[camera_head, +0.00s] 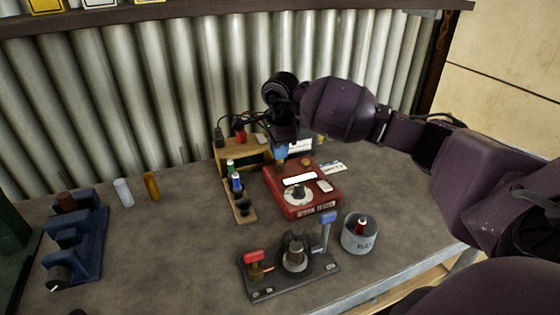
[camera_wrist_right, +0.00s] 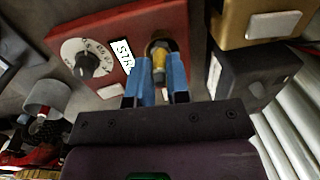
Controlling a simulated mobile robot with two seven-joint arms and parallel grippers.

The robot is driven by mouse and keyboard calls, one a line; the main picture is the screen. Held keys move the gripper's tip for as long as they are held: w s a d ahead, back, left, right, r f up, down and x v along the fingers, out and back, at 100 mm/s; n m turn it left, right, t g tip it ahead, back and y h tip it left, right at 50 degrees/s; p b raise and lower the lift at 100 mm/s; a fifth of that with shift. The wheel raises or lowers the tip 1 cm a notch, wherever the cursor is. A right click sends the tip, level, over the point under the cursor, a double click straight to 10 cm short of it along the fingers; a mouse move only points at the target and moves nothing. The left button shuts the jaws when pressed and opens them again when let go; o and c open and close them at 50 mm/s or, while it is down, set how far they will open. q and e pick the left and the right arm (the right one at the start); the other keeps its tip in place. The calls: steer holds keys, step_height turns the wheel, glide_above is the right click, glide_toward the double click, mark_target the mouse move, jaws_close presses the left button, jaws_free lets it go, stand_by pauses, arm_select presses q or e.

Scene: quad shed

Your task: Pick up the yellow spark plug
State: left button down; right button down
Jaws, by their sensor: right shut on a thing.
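In the right wrist view, the yellow spark plug (camera_wrist_right: 158,66) stands between the two blue fingers of my right gripper (camera_wrist_right: 161,74). The fingers are shut on it. Its lower end is at a dark round opening on the red box (camera_wrist_right: 100,22); I cannot tell whether it is still inside. In the head view, my right gripper (camera_head: 281,151) is at the back edge of the red box (camera_head: 318,207), and the plug cannot be made out there. My left gripper is not in view.
A wooden stand (camera_head: 228,150) is behind, with a narrow plug rack (camera_head: 246,214) in front. A grey cup (camera_head: 359,242) holds a red-topped plug. A dark fixture (camera_head: 318,268) has red and blue handles. A blue block (camera_head: 88,252) stands left.

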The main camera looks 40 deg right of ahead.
step_height(320, 180, up, 9)
steer(key=shift+r, duration=0.5)
stand_by(0.4)
